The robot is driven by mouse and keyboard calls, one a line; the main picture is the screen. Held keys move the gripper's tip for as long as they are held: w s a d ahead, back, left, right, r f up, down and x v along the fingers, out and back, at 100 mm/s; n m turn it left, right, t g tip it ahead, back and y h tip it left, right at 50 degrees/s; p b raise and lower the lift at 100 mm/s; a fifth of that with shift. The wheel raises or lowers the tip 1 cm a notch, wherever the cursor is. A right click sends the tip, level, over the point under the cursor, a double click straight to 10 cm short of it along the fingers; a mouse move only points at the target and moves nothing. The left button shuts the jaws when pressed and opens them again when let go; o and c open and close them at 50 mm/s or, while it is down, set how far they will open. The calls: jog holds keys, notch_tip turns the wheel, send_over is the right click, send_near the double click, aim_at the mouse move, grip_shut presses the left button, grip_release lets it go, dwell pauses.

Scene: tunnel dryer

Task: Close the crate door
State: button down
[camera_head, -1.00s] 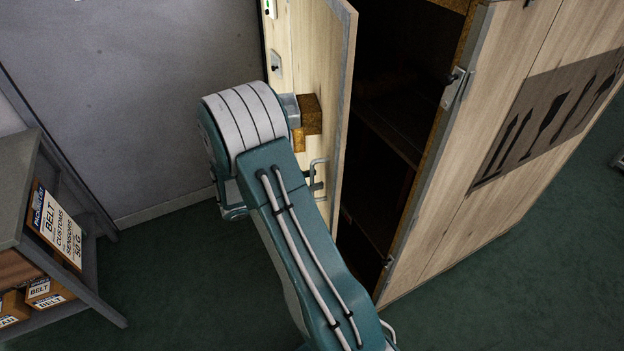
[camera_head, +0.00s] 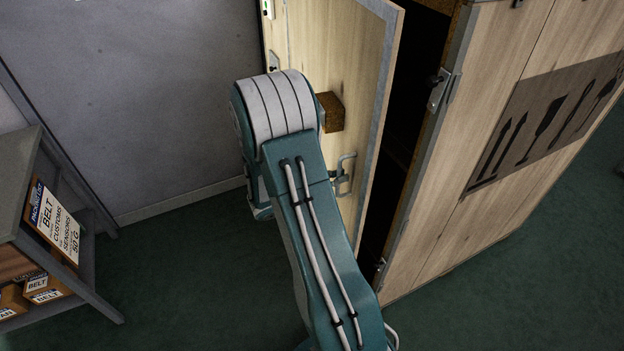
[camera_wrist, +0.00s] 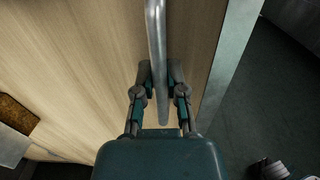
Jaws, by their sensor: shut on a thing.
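The crate door (camera_head: 355,85) is a pale wooden panel with a grey metal edge, partly open, with a dark gap between it and the crate (camera_head: 500,130). A brown block sits on the door face, and a metal handle (camera_head: 345,173) is below it. The wrist view shows the door (camera_wrist: 85,60) close up and a metal bar (camera_wrist: 157,50) running down between the two fingers. My gripper (camera_wrist: 161,75) is shut on this bar, against the door face. In the head view my arm hides the gripper.
Metal latch plates (camera_head: 440,92) stand on the crate's edge beside the gap. A grey shelf (camera_head: 70,265) with labelled boxes (camera_head: 55,222) is at the left. A grey wall (camera_head: 140,90) is behind. Green floor is clear between the shelf and my arm.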

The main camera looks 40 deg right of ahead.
jog(key=x, duration=1)
jog(key=shift+s+d, duration=0.2)
jog(key=shift+s, duration=0.3)
jog(key=shift+r, duration=0.1)
jog(key=c, duration=0.7)
grip_release()
jog(key=shift+a, duration=0.1)
jog(key=v, duration=1.2)
jog(key=shift+s, duration=0.1)
